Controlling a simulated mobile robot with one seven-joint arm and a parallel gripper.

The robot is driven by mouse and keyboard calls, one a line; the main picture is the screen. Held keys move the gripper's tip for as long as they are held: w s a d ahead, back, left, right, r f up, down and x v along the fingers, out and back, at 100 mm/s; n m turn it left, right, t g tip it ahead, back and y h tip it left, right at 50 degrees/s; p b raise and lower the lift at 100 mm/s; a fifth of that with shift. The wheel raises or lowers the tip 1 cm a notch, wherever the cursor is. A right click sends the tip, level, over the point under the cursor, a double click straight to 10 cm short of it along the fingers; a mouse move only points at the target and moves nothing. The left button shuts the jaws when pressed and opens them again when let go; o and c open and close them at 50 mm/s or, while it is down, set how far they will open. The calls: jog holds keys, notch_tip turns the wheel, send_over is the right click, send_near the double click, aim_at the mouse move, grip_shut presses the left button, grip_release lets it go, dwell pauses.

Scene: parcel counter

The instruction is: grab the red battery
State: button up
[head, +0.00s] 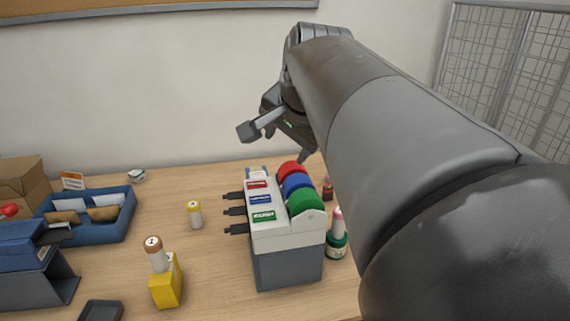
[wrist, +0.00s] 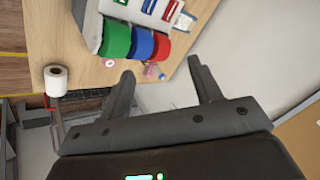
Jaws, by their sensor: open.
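I cannot clearly make out the red battery. A white cylinder with a pinkish-red top (head: 338,220) stands right of the tape dispenser, close to my arm, and may be it. Its lower part meets a green-based item (head: 337,246); whether it is on or behind that is unclear. A small pink round shape (wrist: 109,63) beside the green roll in the wrist view may be its top. My gripper (head: 275,142) is open and empty, above and behind the dispenser. Its two fingers (wrist: 163,82) are spread apart in the wrist view.
The tape dispenser (head: 287,266) carries red, blue and green rolls. A yellow-topped cylinder (head: 194,214), a brown-topped one (head: 155,253) by a yellow box (head: 167,287), and a blue tray (head: 121,230) are left.

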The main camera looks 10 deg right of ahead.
jog(key=w+d+f+m+t+y, duration=0.1)
jog(key=w+d+m, duration=0.3)
jog(key=w+m, duration=0.3)
jog(key=w+d+f+m+t, duration=0.1)
jog(key=w+d+m, duration=0.3)
jog(key=w, duration=0.5)
jog(key=w+d+r+m+t, duration=0.1)
jog(key=w+d+m+t, duration=0.1)
jog(key=w+d+m, duration=0.35)
jog(key=w+d+r+m+t, duration=0.1)
jog(key=w+d+m+t, duration=0.1)
jog(key=d+m, duration=0.7)
send_near(326, 188)
jog(key=shift+w+f+h, duration=0.4)
jog(key=shift+w+f, duration=0.25)
jog(key=shift+w, duration=0.2)
jog(key=shift+w+f, duration=0.1)
jog(key=shift+f, duration=0.1)
jog(key=x, duration=0.4)
jog(key=shift+w, duration=0.2)
jog(key=shift+d+x, duration=0.15)
jog(key=shift+x, duration=1.4)
jog(key=shift+d+x, duration=0.15)
jog(key=shift+x, duration=1.4)
